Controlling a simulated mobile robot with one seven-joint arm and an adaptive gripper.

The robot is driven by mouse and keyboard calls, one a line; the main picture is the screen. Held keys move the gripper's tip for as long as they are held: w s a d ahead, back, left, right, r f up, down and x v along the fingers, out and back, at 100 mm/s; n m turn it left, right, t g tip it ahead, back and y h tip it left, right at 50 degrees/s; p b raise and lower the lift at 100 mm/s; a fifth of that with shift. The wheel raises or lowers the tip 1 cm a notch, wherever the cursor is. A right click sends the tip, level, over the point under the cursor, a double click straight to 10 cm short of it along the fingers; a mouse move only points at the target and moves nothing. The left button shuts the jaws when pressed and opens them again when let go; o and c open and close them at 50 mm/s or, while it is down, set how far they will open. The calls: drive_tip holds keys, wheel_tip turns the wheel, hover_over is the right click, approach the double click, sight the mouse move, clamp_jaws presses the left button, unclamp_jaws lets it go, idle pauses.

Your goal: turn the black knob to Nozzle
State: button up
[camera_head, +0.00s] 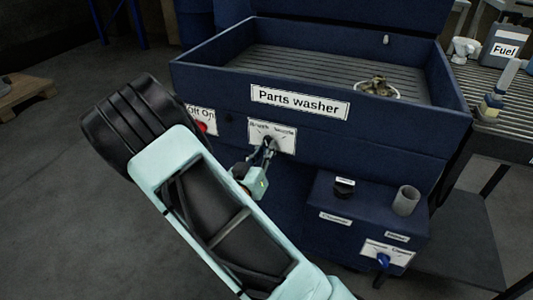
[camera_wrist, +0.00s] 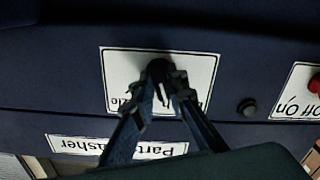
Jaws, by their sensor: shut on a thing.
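The black knob (camera_wrist: 158,68) sits on a white label plate (camera_wrist: 119,66) on the front of the blue parts washer. In the head view the plate (camera_head: 286,131) reads "Brush" on the left and "Nozzle" on the right. My gripper (camera_head: 268,150) reaches up to this plate from below. In the wrist view, which is upside down, my gripper's two fingers (camera_wrist: 160,84) close on the knob from both sides. The fingers hide much of the knob and part of the lettering. I cannot tell which word the knob points at.
A red switch (camera_head: 202,126) under an "Off On" label is left of the plate, with a small dark round part (camera_head: 229,118) between. Below right, a blue box (camera_head: 328,234) carries a black cap (camera_head: 344,188), a grey cup (camera_head: 406,200) and a blue valve handle (camera_head: 383,261).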

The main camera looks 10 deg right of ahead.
drive_tip(key=m+b, duration=0.2)
drive_tip(key=m, duration=0.4)
drive_tip(key=m+b, duration=0.2)
drive_tip(key=m, duration=0.3)
drive_tip(key=shift+s+d+f+m, duration=0.1)
drive_tip(key=shift+d+m, duration=0.1)
drive_tip(key=shift+m, duration=0.2)
drive_tip(key=o, duration=1.6)
drive_tip(key=shift+c, duration=0.2)
drive_tip(key=v, duration=0.7)
